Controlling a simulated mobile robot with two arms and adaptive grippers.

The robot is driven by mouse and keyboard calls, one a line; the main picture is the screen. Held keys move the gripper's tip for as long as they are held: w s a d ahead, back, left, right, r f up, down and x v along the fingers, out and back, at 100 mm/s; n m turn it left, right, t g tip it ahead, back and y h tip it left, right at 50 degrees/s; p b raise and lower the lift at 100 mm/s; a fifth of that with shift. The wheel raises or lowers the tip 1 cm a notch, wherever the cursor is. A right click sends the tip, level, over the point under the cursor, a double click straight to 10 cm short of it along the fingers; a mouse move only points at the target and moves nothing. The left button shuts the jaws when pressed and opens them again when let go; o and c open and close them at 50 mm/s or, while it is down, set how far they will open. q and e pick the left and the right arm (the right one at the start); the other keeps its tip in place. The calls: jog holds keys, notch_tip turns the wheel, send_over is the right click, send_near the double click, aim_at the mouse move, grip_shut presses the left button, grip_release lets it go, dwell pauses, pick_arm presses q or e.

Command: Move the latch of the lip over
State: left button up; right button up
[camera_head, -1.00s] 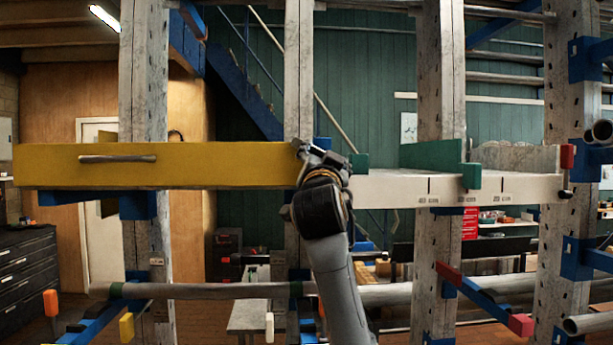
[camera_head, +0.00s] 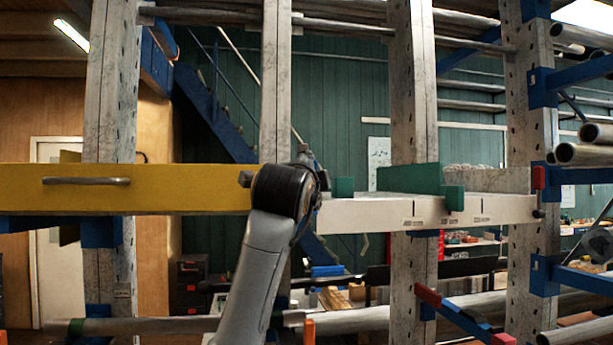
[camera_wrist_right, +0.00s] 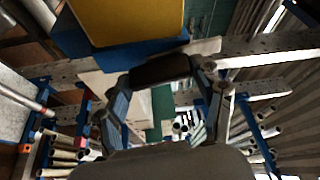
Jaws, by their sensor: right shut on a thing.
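A long white lip (camera_head: 385,213) with dark tick marks runs along the front of the rack, to the right of a yellow front panel (camera_head: 150,190). My right gripper (camera_head: 305,170) is at the join between the two, and my own wrist hides much of it there. In the right wrist view, my right gripper (camera_wrist_right: 165,72) is shut with its fingertips at the two ends of a dark bar (camera_wrist_right: 160,70). The bar appears to be the latch. Its mounting is hidden. The yellow panel (camera_wrist_right: 125,20) is close beyond it. My left gripper is not in view.
Grey uprights (camera_head: 412,110) stand behind. Pipes (camera_head: 580,154) and blue arms (camera_head: 575,175) stick out at the right.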

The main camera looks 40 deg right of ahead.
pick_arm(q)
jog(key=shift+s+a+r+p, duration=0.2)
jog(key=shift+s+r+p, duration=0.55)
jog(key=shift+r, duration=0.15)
pick_arm(e)
jog(key=shift+m+g+y, duration=0.3)
jog(key=shift+m+y, duration=0.1)
jog(key=shift+m, duration=0.8)
jog(key=o, duration=1.7)
jog(key=shift+c, duration=0.2)
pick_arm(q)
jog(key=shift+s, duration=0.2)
pick_arm(e)
jog(key=v, duration=1.2)
